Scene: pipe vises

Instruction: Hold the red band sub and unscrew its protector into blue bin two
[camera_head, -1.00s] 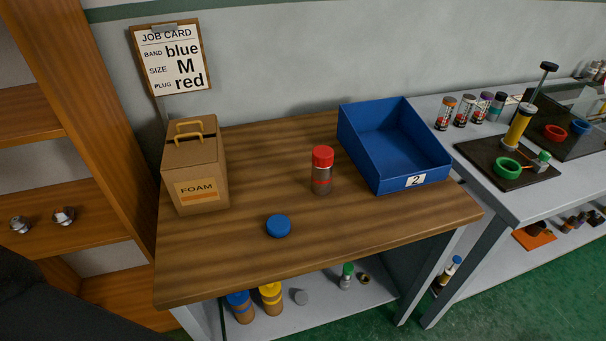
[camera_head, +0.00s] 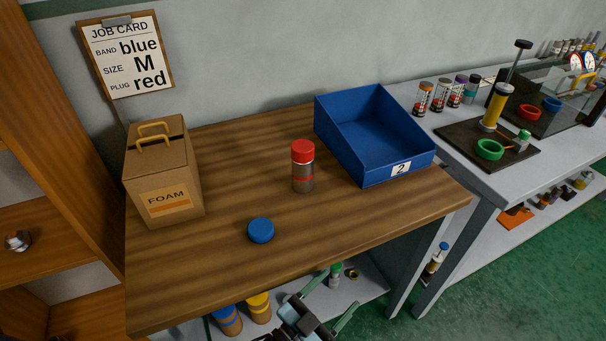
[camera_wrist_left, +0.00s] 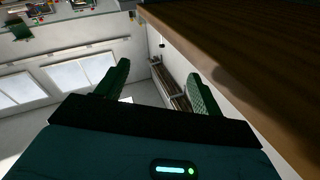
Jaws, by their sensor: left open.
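The red band sub (camera_head: 303,180) stands upright on the wooden table, a grey-brown cylinder with a red band. Its red protector (camera_head: 302,151) sits on top. The blue bin (camera_head: 397,172), labelled 2, stands behind and to the right of it, and its visible inside is empty. My left gripper (camera_head: 330,303) is at the bottom of the head view, in front of and below the table's front edge, apart from the sub. In the left wrist view its two green fingers (camera_wrist_left: 155,88) are spread with nothing between them. My right gripper is not in view.
A blue cap (camera_head: 260,230) lies on the table in front of the sub. A FOAM box (camera_head: 165,175) stands at the left. The table's edge (camera_wrist_left: 225,75) is close to my left gripper. A lower shelf holds several capped parts. A grey bench (camera_head: 470,172) stands at right.

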